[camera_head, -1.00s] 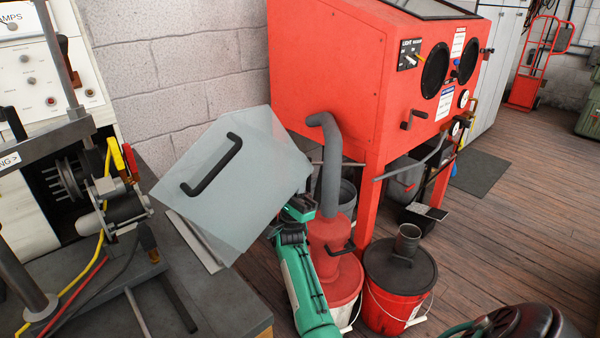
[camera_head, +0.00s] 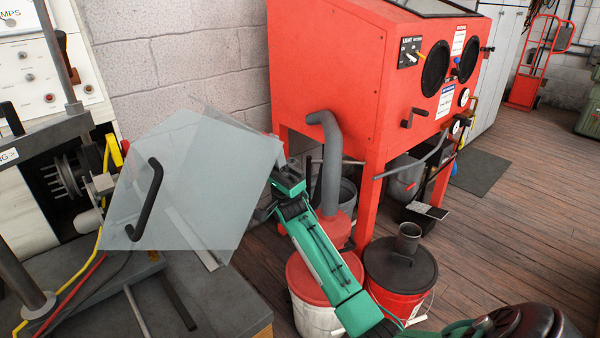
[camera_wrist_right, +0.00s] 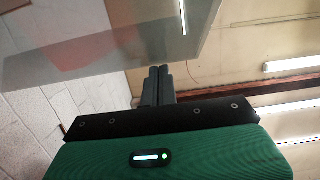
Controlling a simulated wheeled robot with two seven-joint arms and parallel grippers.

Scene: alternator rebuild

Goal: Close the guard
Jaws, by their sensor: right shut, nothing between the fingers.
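The guard (camera_head: 205,185) is a clear, greyish panel with a black bar handle (camera_head: 148,198). It stands tilted at the bench, and its left part overlaps the test machine's alternator area (camera_head: 68,178) in my head view. My right gripper (camera_head: 282,165) is at the guard's right edge, its fingertips partly hidden by the panel. In the right wrist view the two dark fingers (camera_wrist_right: 158,82) are together and empty, close to the lower edge of the guard panel (camera_wrist_right: 110,48). I cannot tell whether they touch it. My left gripper is not in view.
A red blast cabinet (camera_head: 330,75) with a grey hose (camera_head: 330,165) stands right of the guard. Red-lidded and dark-lidded buckets (camera_head: 398,265) stand on the floor below my right arm. Yellow and red cables (camera_head: 75,280) lie on the bench at the left.

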